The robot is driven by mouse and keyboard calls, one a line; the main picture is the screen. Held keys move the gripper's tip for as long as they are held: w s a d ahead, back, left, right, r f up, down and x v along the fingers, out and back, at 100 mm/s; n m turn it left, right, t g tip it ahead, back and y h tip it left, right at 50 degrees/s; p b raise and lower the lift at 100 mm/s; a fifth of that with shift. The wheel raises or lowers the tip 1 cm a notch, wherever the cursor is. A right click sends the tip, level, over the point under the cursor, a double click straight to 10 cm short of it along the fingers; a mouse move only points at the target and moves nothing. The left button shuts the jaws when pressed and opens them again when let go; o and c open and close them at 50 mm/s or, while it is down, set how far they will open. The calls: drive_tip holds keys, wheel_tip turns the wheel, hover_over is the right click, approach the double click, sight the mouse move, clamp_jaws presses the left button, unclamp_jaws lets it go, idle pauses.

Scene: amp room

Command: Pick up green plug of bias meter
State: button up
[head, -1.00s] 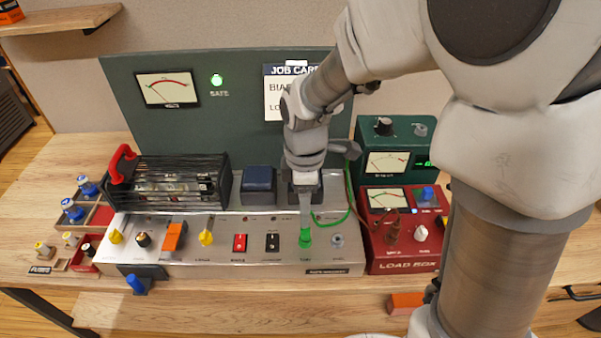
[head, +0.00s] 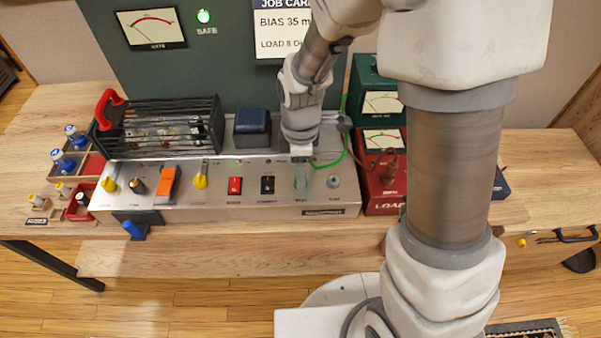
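The green plug (head: 301,183) is small and stands at a socket on the right part of the long metal panel (head: 215,205). Its green cable (head: 345,155) curves up on the right toward the dark green bias meter (head: 383,103), which my arm partly hides. My gripper (head: 302,176) points down directly over the plug, with its fingertips at or around it. The fingers are small and blend with the panel, so I cannot tell their gap or whether they touch the plug.
The red load box (head: 380,195) stands right of the panel, partly behind my arm. A black tube cage (head: 160,128) and a dark blue transformer (head: 252,122) stand behind the panel. Loose tubes in trays (head: 65,160) lie at left. Bare tabletop (head: 540,165) is at right.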

clamp_jaws()
drive_tip(key=shift+r, duration=0.1)
